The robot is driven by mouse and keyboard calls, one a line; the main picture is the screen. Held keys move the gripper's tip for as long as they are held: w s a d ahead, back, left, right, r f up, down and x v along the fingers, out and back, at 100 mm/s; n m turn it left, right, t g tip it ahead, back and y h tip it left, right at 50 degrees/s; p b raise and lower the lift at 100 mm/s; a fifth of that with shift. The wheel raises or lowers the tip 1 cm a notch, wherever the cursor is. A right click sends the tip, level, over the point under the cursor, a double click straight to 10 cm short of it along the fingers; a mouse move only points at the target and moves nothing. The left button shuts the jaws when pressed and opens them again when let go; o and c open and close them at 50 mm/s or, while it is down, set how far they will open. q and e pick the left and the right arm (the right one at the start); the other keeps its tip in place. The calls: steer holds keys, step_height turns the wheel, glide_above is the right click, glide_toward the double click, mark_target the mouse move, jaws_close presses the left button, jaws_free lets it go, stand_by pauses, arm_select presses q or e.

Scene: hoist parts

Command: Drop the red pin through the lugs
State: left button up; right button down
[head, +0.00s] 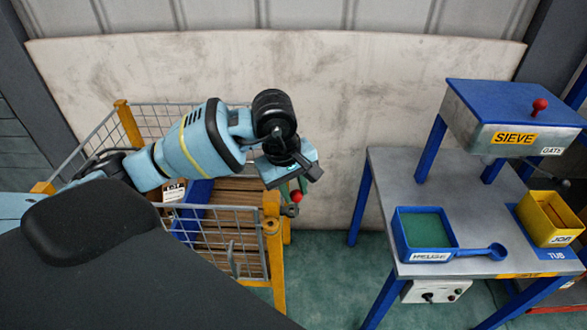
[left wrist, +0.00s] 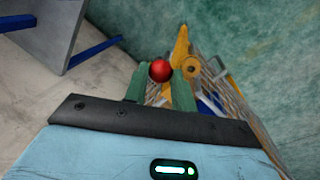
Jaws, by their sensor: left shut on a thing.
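My left gripper (head: 293,188) is shut on the red pin, whose round red head (head: 296,196) shows at its fingertips. In the left wrist view the red pin's head (left wrist: 160,71) sits between the green fingers of the left gripper (left wrist: 160,85). The pin's shank is hidden. The gripper hangs above the front right corner of the wire cage (head: 222,240). A yellow piece with a dark hole (left wrist: 191,67) lies just beyond the pin in the wrist view, by the cage's corner. I cannot clearly make out the lugs. My right gripper is not in view.
The cage holds brown slats and a blue part (head: 192,215). To the right, a grey table (head: 390,190) bears a blue tray (head: 402,236), a yellow tub (head: 545,222) and the sieve box (head: 500,115). A pale panel (head: 350,100) stands behind. Green floor lies between cage and table.

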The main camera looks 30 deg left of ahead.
arm_select(q)
steer(key=s+d+m+g+h, duration=0.1)
steer(key=s+d+m, duration=0.4)
steer(key=m, duration=0.6)
steer(key=shift+s+d+f+m+g, duration=0.25)
steer(key=shift+s+f+m+g, duration=0.15)
steer(key=shift+s, duration=0.75)
steer(key=shift+w, duration=0.1)
